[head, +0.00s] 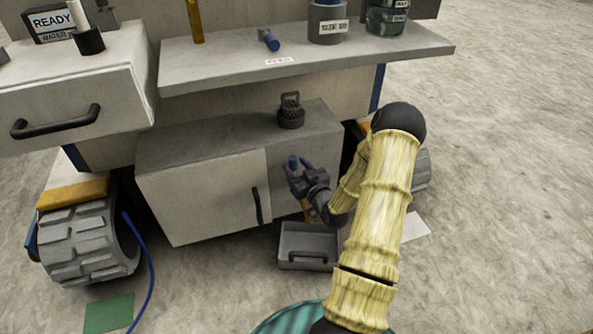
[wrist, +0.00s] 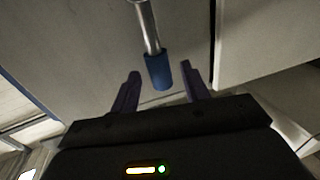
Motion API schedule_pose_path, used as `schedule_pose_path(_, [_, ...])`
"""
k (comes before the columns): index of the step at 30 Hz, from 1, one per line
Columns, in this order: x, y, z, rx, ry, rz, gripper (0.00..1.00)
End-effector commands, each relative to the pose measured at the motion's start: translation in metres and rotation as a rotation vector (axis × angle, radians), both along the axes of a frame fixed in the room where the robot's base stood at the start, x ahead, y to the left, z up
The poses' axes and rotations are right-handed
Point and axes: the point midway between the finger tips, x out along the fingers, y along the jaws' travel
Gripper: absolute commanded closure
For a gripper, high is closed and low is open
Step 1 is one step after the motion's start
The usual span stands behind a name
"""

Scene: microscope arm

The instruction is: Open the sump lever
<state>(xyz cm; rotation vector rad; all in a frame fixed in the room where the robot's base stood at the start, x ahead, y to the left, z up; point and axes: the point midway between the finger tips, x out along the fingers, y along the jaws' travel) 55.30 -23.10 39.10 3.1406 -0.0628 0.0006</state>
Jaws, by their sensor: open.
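The sump lever, a metal rod with a blue grip (wrist: 158,72), shows in the wrist view between and just beyond my fingertips. In the head view its blue end (head: 293,161) shows at the right part of the low cabinet's front. My gripper (head: 298,172) is in front of that panel with its two dark purple fingers apart. In the wrist view my gripper (wrist: 160,88) is open, with one finger on each side of the blue grip. A gap shows on both sides, and I see no clear contact. The lever's base is hidden in the head view.
A grey tray (head: 309,262) with a handle sits on the ground below my gripper. The low cabinet (head: 200,202) has a door with a black handle (head: 257,205) left of my gripper. A shelf (head: 330,66) juts out above. Treaded wheels (head: 85,240) flank the cabinet.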

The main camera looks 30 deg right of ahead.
Motion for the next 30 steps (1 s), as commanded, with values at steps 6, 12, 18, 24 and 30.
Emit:
schedule_pose_path(6, [0.0024,0.0,0.0004,0.001,0.001,0.0,0.54])
schedule_pose_path(12, [0.0021,0.0,0.0002,0.001,0.001,0.0,0.78])
schedule_pose_path(18, [0.002,0.0,0.0001,0.0,0.001,0.0,1.0])
schedule_pose_path(24, [0.0025,0.0013,0.0,0.005,0.0,0.003,1.0])
schedule_pose_path(30, [0.0048,0.0064,-0.0002,0.031,-0.005,0.017,1.0])
